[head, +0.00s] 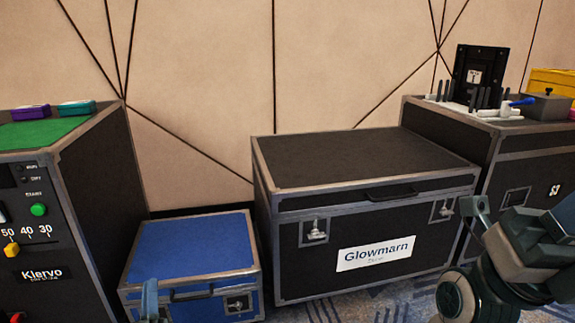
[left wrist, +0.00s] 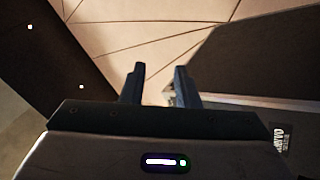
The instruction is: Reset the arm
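My left gripper (head: 150,302) shows at the bottom edge of the head view, where only a blue-grey tip is seen in front of the blue case (head: 190,250). In the left wrist view its two dark fingers (left wrist: 158,85) stand apart with a gap between them, and I see nothing held there. My right arm (head: 520,250) comes in at the right of the head view, with dark, rounded joints in front of the right-hand case. I cannot make out the right gripper's fingers.
A large black case labelled Glowmarn (head: 375,253) stands in the middle. A Klervo control cabinet (head: 85,220) is at the left, with purple and teal boxes on its green top. A black case (head: 540,160) at the right bears a dark device (head: 478,75) and a yellow box (head: 552,82).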

